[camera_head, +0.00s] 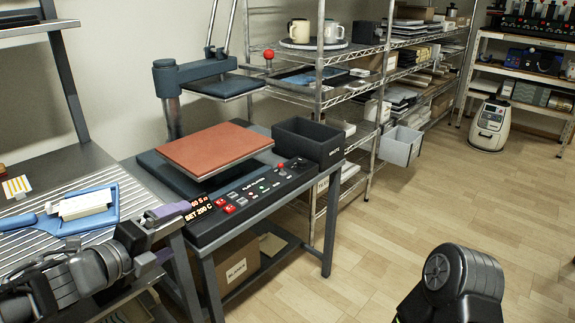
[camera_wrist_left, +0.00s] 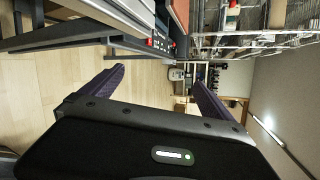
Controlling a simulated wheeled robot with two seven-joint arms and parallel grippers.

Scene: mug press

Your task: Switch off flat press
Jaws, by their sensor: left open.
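The flat press stands on a metal table, with its upper plate (camera_head: 225,86) raised and a red-brown pad (camera_head: 214,148) on its lower bed. Its black control panel (camera_head: 262,205) faces the front, with a lit display (camera_head: 197,209), red switches (camera_head: 224,205) and small coloured buttons. The panel's red switches also show in the left wrist view (camera_wrist_left: 149,42). My left gripper (camera_head: 170,226) is open and empty, just left of the display end of the panel. Its two purple fingers are spread in the left wrist view (camera_wrist_left: 158,77). My right gripper is out of view.
A black bin (camera_head: 309,141) stands at the panel's right end. Wire shelves (camera_head: 350,100) with mugs stand behind. A cardboard box (camera_head: 233,268) is underneath.

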